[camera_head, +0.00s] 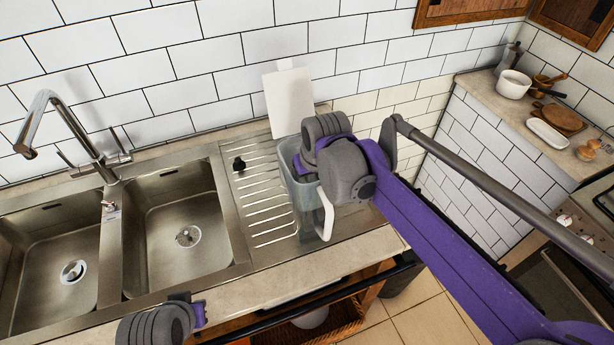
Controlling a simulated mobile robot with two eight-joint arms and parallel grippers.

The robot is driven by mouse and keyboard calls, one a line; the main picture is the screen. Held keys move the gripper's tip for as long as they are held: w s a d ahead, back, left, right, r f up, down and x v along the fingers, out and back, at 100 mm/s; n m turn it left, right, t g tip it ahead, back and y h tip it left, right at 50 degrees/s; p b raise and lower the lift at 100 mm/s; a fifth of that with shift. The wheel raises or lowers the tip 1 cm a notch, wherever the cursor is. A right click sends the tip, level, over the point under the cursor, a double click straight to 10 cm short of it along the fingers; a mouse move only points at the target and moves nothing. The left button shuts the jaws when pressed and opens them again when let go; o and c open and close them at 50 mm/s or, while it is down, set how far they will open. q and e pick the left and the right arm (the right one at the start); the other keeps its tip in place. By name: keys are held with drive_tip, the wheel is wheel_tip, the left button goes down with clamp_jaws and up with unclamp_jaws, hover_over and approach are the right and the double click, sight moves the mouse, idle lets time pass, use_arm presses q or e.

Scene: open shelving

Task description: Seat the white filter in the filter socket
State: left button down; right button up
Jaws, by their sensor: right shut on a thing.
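A translucent grey-blue jug (301,206) with a white handle (326,213) stands on the right part of the steel draining board. My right gripper (303,166) reaches down at the jug's open top, its fingers hidden behind my wrist and the jug's rim. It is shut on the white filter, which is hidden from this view. The filter socket is also hidden, so I cannot tell how filter and socket meet. My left gripper (198,312) is low at the bottom edge, in front of the counter, apart from the jug; its fingers do not show clearly.
A white flat panel (288,98) leans on the tiled wall behind the jug. A small black object (239,164) lies on the draining board. Two sink basins (176,225) and a tap (85,135) are to the left. Crockery stands on the ledge (500,118) at the right.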

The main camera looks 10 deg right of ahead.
drive_tip(key=shift+f, duration=0.1)
drive_tip(key=o, duration=1.3)
drive_tip(key=shift+c, duration=0.2)
drive_tip(key=v, duration=1.2)
drive_tip(key=shift+p, duration=0.4)
drive_tip(key=shift+w, duration=0.1)
